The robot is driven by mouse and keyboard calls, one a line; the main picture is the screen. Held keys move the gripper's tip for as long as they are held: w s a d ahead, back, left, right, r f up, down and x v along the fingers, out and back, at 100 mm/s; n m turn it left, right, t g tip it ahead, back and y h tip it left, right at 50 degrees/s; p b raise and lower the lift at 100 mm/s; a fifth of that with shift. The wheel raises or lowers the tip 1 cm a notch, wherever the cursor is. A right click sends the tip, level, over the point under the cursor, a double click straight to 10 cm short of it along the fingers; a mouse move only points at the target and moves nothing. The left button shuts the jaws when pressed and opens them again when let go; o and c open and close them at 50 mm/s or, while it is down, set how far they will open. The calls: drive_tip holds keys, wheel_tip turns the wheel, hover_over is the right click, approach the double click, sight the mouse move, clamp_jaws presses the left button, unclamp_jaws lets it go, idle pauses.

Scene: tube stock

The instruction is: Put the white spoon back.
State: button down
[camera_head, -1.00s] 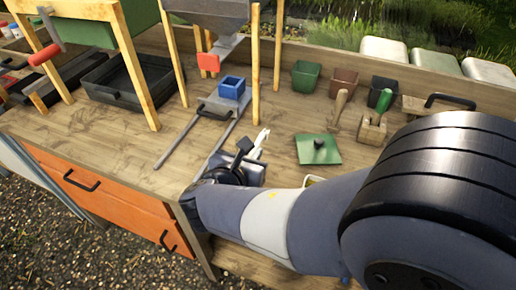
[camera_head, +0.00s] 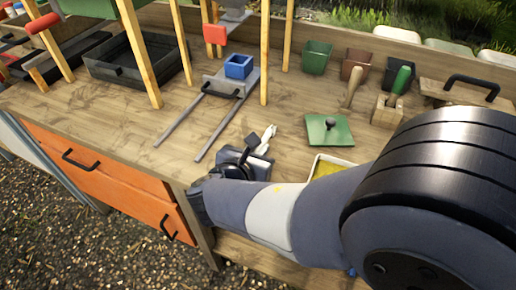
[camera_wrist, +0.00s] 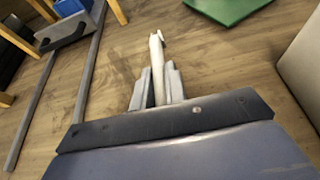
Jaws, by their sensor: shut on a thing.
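The white spoon (camera_wrist: 156,48) is held between the fingers of my gripper (camera_wrist: 158,86) in the wrist view, pointing away from the wrist. Its near part is hidden between the grey fingers. In the head view my gripper (camera_head: 259,148) is over the wooden bench near its front edge, with the pale spoon (camera_head: 269,133) just beyond it. I cannot tell how high the spoon is above the bench.
A green square lid with a knob (camera_head: 329,131) lies beyond, right of my gripper. A pale tray with yellow contents (camera_head: 324,168) is partly hidden by my arm. A blue pot (camera_head: 238,66) sits on a railed slide at left. Small pots line the back.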

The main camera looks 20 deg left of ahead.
drive_tip(key=shift+f+b, duration=0.5)
drive_tip(key=shift+f, duration=0.1)
drive_tip(key=c, duration=1.4)
unclamp_jaws()
drive_tip(key=shift+o, duration=0.2)
drive_tip(key=p+v, duration=0.1)
drive_tip(key=v, duration=1)
